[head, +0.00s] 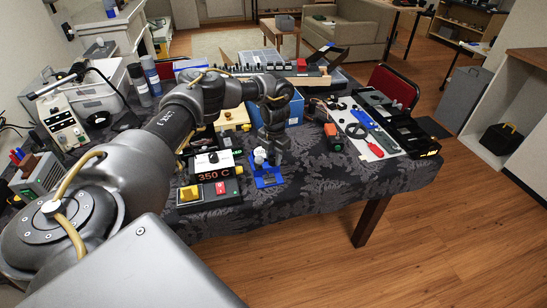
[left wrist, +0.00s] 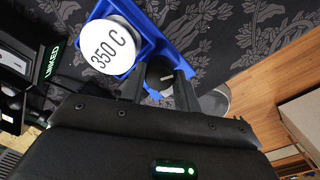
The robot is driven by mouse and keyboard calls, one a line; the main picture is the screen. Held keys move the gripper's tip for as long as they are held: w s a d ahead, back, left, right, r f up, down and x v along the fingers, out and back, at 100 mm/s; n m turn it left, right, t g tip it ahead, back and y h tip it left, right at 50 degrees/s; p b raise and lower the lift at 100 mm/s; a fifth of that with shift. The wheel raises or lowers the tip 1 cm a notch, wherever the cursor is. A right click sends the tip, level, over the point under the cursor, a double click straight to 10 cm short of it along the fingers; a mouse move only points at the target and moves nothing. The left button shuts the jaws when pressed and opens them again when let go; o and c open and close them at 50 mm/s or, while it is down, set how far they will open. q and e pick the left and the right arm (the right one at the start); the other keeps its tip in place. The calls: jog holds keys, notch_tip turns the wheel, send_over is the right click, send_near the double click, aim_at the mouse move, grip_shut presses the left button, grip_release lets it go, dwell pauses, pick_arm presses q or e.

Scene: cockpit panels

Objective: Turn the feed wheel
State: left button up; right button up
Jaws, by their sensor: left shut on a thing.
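A small blue stand (head: 268,181) sits near the front edge of the cloth-covered table in the head view. In the left wrist view the blue stand (left wrist: 152,24) carries a white round part (left wrist: 112,45) marked "350 C". A dark round part (left wrist: 160,74), which looks like the feed wheel, sits in the stand. My left gripper (head: 272,158) reaches down over the stand. In the left wrist view, its fingers (left wrist: 159,86) are on either side of the dark wheel and shut on it. The fingers partly hide the wheel. My right gripper is not in view.
A control box (head: 213,178) showing "350 C" stands just left of the stand. A white mat with tools (head: 365,130) and black trays (head: 412,132) lie to the right. A grey disc (left wrist: 215,101) shows beside the right finger. The cloth right of the stand is clear.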

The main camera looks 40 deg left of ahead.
pick_arm(q)
jog(key=shift+m, duration=0.6)
jog(key=o, duration=1)
jog(key=shift+r, duration=0.1)
jog(key=shift+c, duration=0.2)
